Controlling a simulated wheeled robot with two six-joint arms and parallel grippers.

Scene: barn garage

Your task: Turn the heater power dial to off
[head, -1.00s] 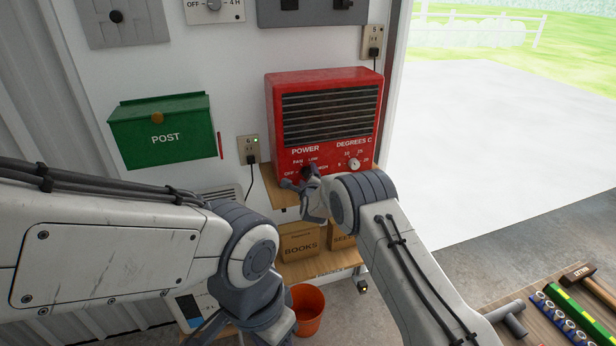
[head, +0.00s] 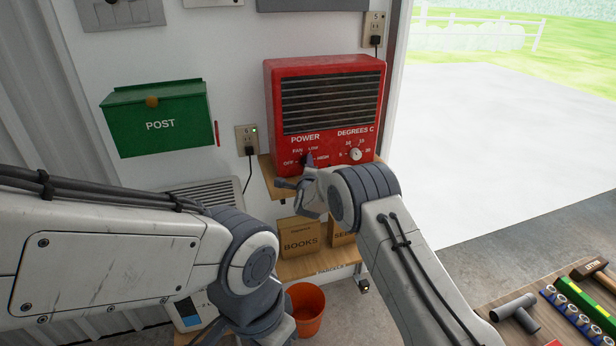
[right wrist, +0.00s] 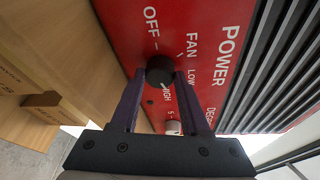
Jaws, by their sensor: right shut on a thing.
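The red heater (head: 322,118) stands on a wooden shelf against the white wall. Its black power dial (right wrist: 160,69) is low on the left of its front, with OFF, FAN, LOW and HIGH printed around it. My right gripper (right wrist: 160,78) is shut on the dial, one dark finger on either side. The fingers cover part of the dial, and I cannot tell its exact setting. In the head view my right wrist hides part of the panel's lower edge. Only my left arm's links show; its fingers are out of sight.
A white temperature dial (head: 355,154) sits right of the power dial. A green post box (head: 160,125) and a wall socket (head: 247,139) are to the left. Boxes (head: 300,239) stand on the shelf below, above an orange bucket (head: 306,308). Tools lie at lower right.

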